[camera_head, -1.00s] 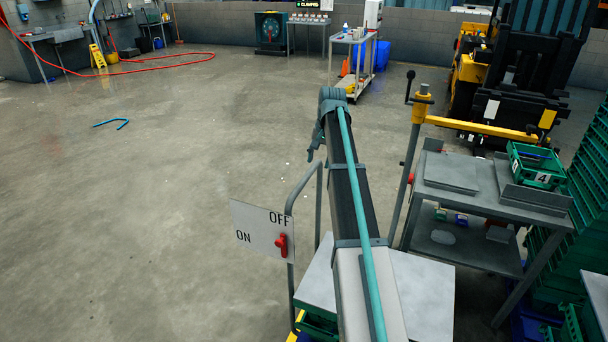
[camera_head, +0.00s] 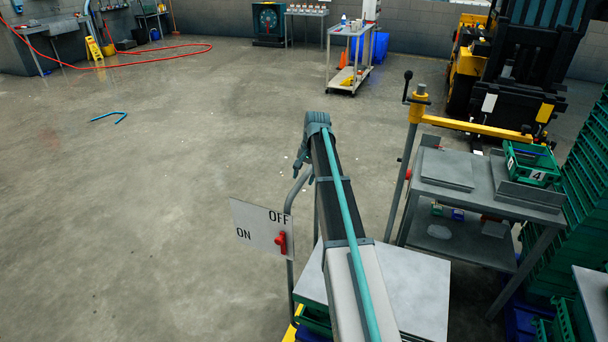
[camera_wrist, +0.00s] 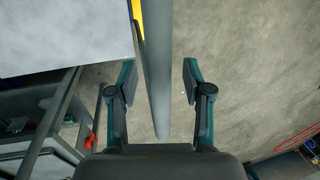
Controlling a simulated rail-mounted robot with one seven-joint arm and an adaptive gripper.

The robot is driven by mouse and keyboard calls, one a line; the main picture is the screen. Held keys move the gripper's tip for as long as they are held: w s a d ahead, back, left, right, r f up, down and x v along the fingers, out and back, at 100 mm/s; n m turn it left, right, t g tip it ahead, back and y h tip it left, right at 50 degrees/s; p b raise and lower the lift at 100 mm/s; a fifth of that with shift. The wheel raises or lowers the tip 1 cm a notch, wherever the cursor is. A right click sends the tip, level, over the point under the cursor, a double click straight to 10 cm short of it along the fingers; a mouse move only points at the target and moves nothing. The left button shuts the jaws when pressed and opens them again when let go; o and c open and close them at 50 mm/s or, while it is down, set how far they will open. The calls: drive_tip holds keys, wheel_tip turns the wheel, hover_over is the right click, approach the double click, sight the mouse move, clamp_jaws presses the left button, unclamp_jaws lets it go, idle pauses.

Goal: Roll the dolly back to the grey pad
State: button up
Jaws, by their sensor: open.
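The dolly's grey tube handle (camera_head: 289,215) stands upright in the head view, with its bent top just under my gripper (camera_head: 303,168). Green crates (camera_head: 316,320) and a yellow edge (camera_head: 292,332) show low beside it, largely hidden by my arm and a pale top. In the wrist view my gripper (camera_wrist: 158,85) is open, with one finger on each side of a grey bar (camera_wrist: 156,70), which looks like the handle. Gaps show on both sides of the bar. I cannot pick out the grey pad in either view.
An ON/OFF sign with a red switch (camera_head: 262,226) stands beside the handle. A pale tabletop (camera_head: 415,290) lies right of my arm. A grey workbench (camera_head: 450,180) and stacked green crates (camera_head: 590,190) fill the right. Open floor lies left, with a blue hook-shaped piece (camera_head: 108,116).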

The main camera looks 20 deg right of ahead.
drive_tip(key=shift+f, duration=0.15)
drive_tip(key=shift+c, duration=0.2)
clamp_jaws()
